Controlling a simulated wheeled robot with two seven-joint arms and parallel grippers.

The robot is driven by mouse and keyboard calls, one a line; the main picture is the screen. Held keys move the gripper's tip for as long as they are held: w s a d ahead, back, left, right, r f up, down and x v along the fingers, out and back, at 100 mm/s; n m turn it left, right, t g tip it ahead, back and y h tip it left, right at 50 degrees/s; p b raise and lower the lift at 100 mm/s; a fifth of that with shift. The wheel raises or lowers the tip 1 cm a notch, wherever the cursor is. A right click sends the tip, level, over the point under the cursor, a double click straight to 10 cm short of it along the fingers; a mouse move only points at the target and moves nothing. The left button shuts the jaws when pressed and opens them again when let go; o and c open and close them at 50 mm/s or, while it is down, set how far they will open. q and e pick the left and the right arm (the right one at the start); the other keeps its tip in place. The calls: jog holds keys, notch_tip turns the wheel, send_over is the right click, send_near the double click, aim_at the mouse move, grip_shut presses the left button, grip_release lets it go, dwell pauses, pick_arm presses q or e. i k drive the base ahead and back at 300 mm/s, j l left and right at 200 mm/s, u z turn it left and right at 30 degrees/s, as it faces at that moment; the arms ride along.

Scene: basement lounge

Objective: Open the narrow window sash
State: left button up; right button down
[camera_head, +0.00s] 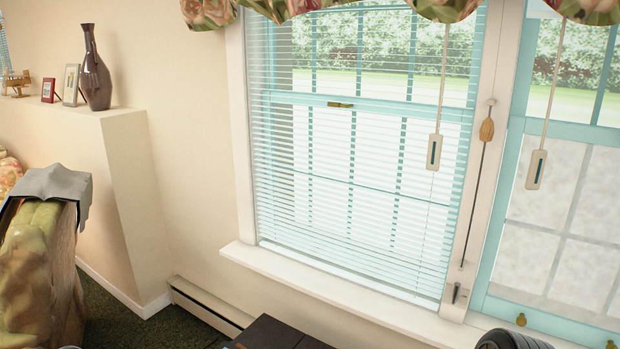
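A window (360,180) with teal sash bars stands in the middle, behind a lowered white blind. Its teal meeting rail (400,106) carries a small brass latch (340,105). Its lower rail is hard to make out behind the slats. To the right, past a white post, is a second teal window (565,210) without a lowered blind, cut off by the picture edge. Its bottom rail (560,324) has small brass lifts (521,320) and sits low in the frame. I cannot tell which window is the narrower. Neither of my grippers is in view.
A white sill (330,292) runs below the windows. Cords with pulls (434,152) hang before the glass. A dark flat-topped object (275,334) and a black ridged object (512,341) show at the bottom. A draped armchair (45,255) and ledge with vase (94,70) are left.

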aim_at(556, 273)
jog(key=z, duration=1.6)
jog(key=i+l, duration=0.2)
jog(key=l, duration=0.25)
jog(key=i+l+z, duration=0.1)
jog(key=l, duration=0.35)
jog(key=i+l, duration=0.3)
jog(key=l, duration=0.15)
jog(key=i+l+z, duration=0.1)
jog(key=l, duration=0.35)
jog(key=i+l, duration=0.3)
jog(key=i+l+z, duration=0.1)
jog(key=i+l, duration=0.15)
jog(key=l, duration=0.25)
